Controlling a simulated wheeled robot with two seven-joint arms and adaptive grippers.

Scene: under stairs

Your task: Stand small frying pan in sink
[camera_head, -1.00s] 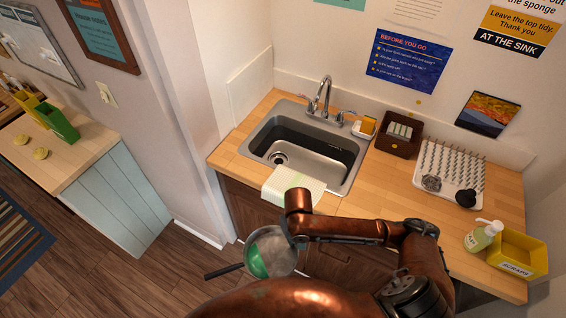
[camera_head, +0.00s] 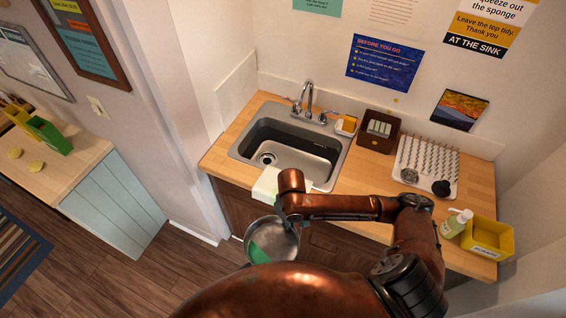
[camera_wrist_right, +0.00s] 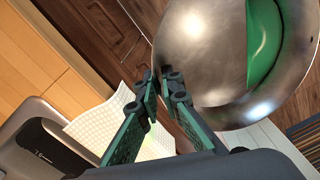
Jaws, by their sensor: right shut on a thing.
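The small frying pan (camera_head: 283,238) is a shiny metal pan with a green patch inside. It hangs tilted in front of the counter, below the sink's front edge. My right gripper (camera_wrist_right: 160,82) is shut on the pan near its rim; in the wrist view the pan (camera_wrist_right: 205,55) fills the upper right. In the head view my copper arm hides most of the grip, and the pan's handle is not visible. The steel sink (camera_head: 240,147) is set in the wooden counter, beyond the pan, and looks empty. My left gripper is not in view.
A pale checked cloth (camera_head: 268,184) hangs over the sink's front edge, close to the pan. The faucet (camera_head: 309,98) stands behind the basin. A brown caddy (camera_head: 378,132), spiked drying rack (camera_head: 428,160), soap bottle (camera_head: 456,223) and yellow bin (camera_head: 490,238) occupy the counter's right side.

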